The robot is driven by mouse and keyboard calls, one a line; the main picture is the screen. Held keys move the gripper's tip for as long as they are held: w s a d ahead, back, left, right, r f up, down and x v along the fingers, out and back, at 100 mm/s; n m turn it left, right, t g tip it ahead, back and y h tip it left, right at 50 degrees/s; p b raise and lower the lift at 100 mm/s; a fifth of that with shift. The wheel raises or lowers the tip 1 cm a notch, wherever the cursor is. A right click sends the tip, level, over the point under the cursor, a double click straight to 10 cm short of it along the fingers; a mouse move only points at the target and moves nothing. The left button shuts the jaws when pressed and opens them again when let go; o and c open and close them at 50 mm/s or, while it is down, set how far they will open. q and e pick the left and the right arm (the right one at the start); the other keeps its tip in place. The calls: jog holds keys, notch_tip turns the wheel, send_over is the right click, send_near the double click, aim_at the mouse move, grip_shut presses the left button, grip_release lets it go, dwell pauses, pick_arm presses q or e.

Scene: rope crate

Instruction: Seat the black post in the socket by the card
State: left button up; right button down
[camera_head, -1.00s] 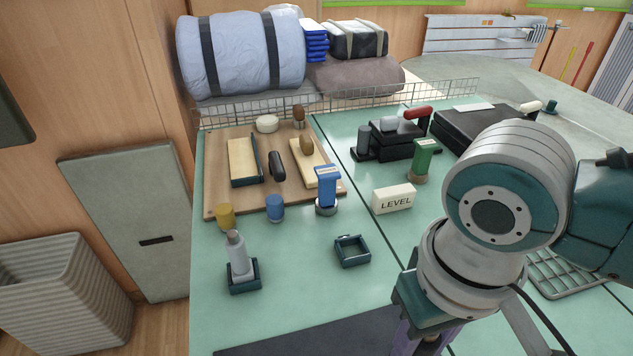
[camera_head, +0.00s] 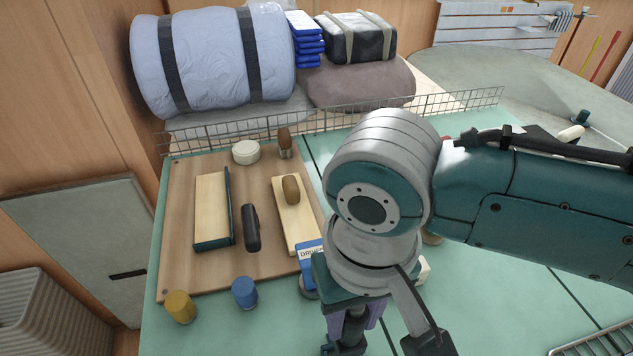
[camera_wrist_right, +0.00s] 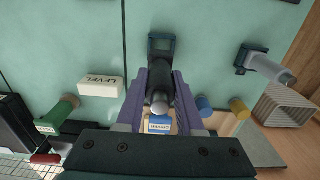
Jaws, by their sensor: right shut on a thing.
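My right gripper (camera_wrist_right: 160,95) is shut on the black post (camera_wrist_right: 158,80), which stands between its purple fingers in the right wrist view. The post's far end overlaps the near edge of a dark square socket (camera_wrist_right: 161,42); I cannot tell whether it is inside or above it. In the head view my right gripper (camera_head: 354,328) points down at the bottom edge, and the wrist hides most of what is below. A blue card (camera_head: 308,249) on a round base stands just left of the wrist, and it also shows in the right wrist view (camera_wrist_right: 160,124). My left gripper is not in view.
A white LEVEL block (camera_wrist_right: 101,86) and a green card holder (camera_wrist_right: 57,113) stand to one side. A second socket holding a grey post (camera_wrist_right: 268,67) is opposite. Blue (camera_head: 244,292) and yellow (camera_head: 180,307) cylinders stand before the wooden board (camera_head: 180,265).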

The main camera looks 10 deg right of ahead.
aim_at(348, 344)
jog(key=shift+s, duration=0.25)
jog(key=shift+a+r+p, duration=0.1)
jog(key=shift+r+p, duration=0.15)
jog(key=shift+p, duration=0.4)
notch_tip(348, 344, down, 3)
jog(key=shift+r+b, duration=0.1)
jog(key=shift+b, duration=1)
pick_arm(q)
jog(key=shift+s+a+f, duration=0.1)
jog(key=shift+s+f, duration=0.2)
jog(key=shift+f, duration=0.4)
pick_arm(e)
jog(key=shift+f, duration=0.55)
jog(key=shift+f, duration=0.15)
jog(key=shift+f, duration=0.2)
pick_arm(q)
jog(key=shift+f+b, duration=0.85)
jog(key=shift+b, duration=0.2)
pick_arm(e)
jog(key=shift+f, duration=1.3)
